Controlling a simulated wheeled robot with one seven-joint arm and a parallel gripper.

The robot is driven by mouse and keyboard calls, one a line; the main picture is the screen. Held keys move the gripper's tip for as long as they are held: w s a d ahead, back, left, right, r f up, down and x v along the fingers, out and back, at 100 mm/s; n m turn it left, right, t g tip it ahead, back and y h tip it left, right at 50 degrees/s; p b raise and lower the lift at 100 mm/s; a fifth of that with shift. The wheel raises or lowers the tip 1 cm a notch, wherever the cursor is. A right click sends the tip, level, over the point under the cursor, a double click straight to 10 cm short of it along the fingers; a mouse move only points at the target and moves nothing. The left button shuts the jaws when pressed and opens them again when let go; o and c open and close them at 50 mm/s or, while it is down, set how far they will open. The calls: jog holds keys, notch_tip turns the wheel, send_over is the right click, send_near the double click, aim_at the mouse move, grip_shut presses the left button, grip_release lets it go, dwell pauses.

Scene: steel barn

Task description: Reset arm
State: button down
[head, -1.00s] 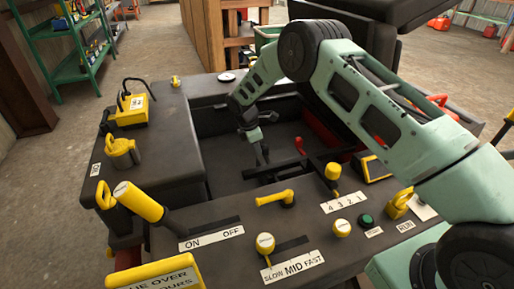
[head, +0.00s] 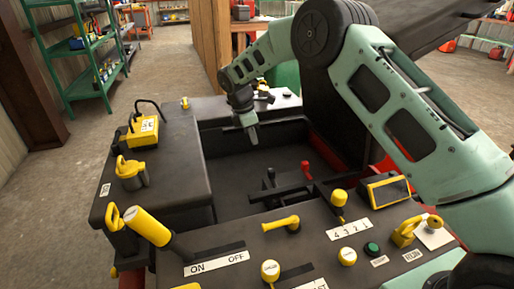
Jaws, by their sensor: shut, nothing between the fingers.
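My gripper (head: 251,133) hangs from my pale green arm above the recessed dark well in the middle of the machine's black console. Its fingers are shut with nothing between them, and point down. It looks apart from the levers and the well's walls. My arm reaches in from the right side of the view and bends over the back right of the console.
The console's front panel carries a yellow ON/OFF lever (head: 148,226), a yellow handle (head: 281,224), a green button (head: 372,248) and knobs. A red lever (head: 306,168) stands by the well. Green shelves (head: 85,60) stand at the back left, beside open floor.

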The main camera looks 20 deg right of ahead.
jog(key=shift+a+r, duration=0.2)
jog(key=shift+r, duration=0.5)
jog(key=s+a+r+m+y, duration=0.1)
jog(key=s+a+r, duration=0.25)
jog(key=s, duration=0.35)
jog(key=s+a+r+m+y, duration=0.1)
jog(key=s+a+r+m, duration=0.2)
jog(key=s, duration=0.4)
jog(key=s+a+r+y, duration=0.1)
jog(key=s+a+r, duration=0.25)
jog(key=s, duration=0.35)
jog(key=s+d+m, duration=0.3)
jog(key=s+m, duration=0.3)
jog(key=s, duration=1.8)
notch_tip(320, 180, up, 16)
jog(key=p, duration=1.6)
jog(key=shift+d+f, duration=0.2)
jog(key=shift+f, duration=0.05)
